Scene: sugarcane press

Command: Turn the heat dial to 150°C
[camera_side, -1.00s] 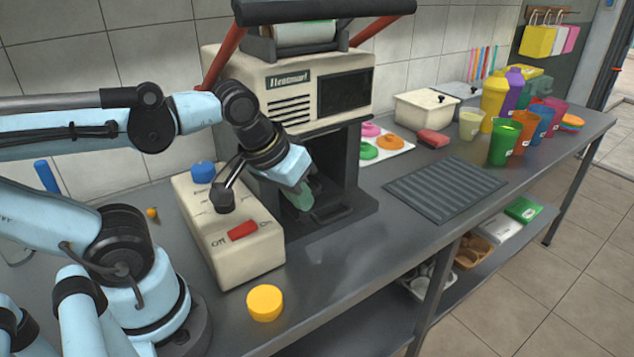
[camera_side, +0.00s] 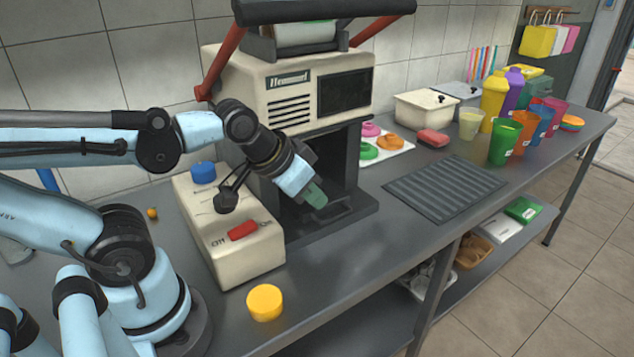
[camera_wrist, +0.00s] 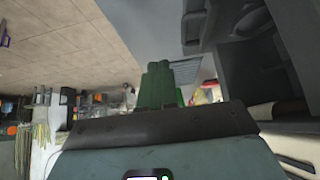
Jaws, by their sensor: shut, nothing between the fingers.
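A cream control box (camera_side: 240,262) stands left of the press. It has a blue round knob (camera_side: 203,172) at its back end and a red switch (camera_side: 243,230) at its front, marked Off and On. A black rounded part shows over the box's middle; I cannot tell whether it belongs to the box or my wrist. No dial reading is legible. My gripper (camera_side: 316,197) has green fingers and is shut and empty, at the press opening, right of the box and apart from the knob. The fingers also show close together in the wrist view (camera_wrist: 160,86).
The press (camera_side: 292,95) stands behind my gripper, with red lever arms and a dark opening. A yellow round piece (camera_side: 265,302) lies on the counter in front of the box. A ribbed mat (camera_side: 445,188) and several coloured cups are to the right.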

